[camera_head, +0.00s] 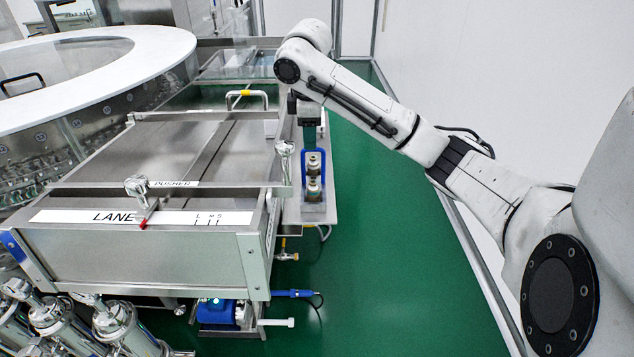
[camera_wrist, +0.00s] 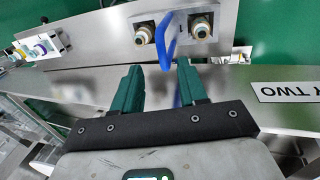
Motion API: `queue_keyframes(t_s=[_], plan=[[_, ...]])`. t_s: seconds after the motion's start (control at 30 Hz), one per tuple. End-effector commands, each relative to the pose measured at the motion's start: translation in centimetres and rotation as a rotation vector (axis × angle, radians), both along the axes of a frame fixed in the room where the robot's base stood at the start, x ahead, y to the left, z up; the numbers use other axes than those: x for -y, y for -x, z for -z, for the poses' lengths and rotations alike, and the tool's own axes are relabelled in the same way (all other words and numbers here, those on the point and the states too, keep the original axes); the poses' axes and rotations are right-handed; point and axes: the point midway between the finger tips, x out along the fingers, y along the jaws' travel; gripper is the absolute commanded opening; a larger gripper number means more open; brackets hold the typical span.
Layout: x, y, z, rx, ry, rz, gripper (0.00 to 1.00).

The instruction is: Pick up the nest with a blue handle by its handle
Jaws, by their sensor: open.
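The nest is a small metal plate (camera_wrist: 180,42) with two round metal fittings and a blue handle (camera_wrist: 168,45) standing up between them. In the head view the blue handle (camera_head: 303,166) is on the narrow metal shelf at the right side of the machine. My gripper (camera_wrist: 158,72) is open, with its two green fingers pointing toward the handle. The handle's near end lies just beyond the gap between the fingertips; I cannot tell the exact depth. In the head view my gripper (camera_head: 310,140) hangs just above and behind the nest, partly hidden by the arm's end.
A lane table (camera_head: 150,250) with a pusher bar (camera_head: 180,191) stands left of the nest. A handle with a yellow band (camera_head: 247,96) rises behind. Another holder with coloured fittings (camera_wrist: 35,50) shows at the left in the wrist view. Green floor (camera_head: 375,240) is clear to the right.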

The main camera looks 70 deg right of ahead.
Motion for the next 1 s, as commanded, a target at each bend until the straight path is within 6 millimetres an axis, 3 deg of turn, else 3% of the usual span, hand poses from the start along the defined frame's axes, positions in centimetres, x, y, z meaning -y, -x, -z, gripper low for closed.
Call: queue_keyframes(t_s=[0.63, 0.93, 1.0], plan=[[0.9, -0.2, 6.6, 0.002, 0.001, 0.001, 0.42], [1.0, -0.3, 7.1, 0.002, 0.002, 0.0, 0.42], [1.0, -0.3, 7.1, 0.002, 0.002, 0.0, 0.36]])
